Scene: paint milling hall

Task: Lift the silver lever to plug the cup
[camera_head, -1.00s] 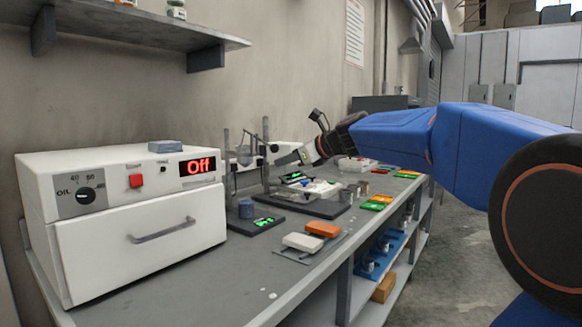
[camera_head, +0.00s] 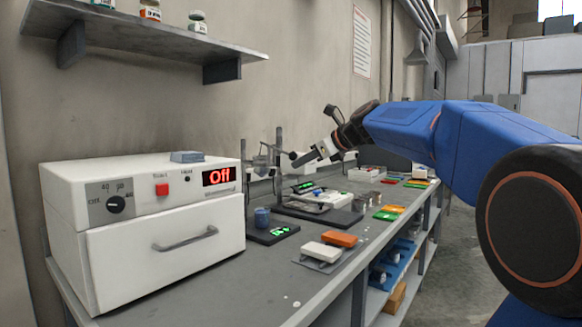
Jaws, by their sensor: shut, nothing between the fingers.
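My gripper (camera_head: 298,161) is shut and empty. It reaches in from the right and points down-left, with its tip close to the right post of a stand (camera_head: 279,150) on the bench. A small grey cup-like part (camera_head: 262,165) shows between the stand's two thin posts. I cannot make out the silver lever for certain at this size. I cannot tell whether the gripper touches the stand. A blue cup (camera_head: 262,217) stands upright on a black scale (camera_head: 272,232) with a green display, below the stand.
A white oven (camera_head: 160,245) reading "Off" fills the left of the bench (camera_head: 225,300). Dark trays (camera_head: 318,215) and small metal cups stand behind. A wall shelf (camera_head: 150,38) hangs above.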

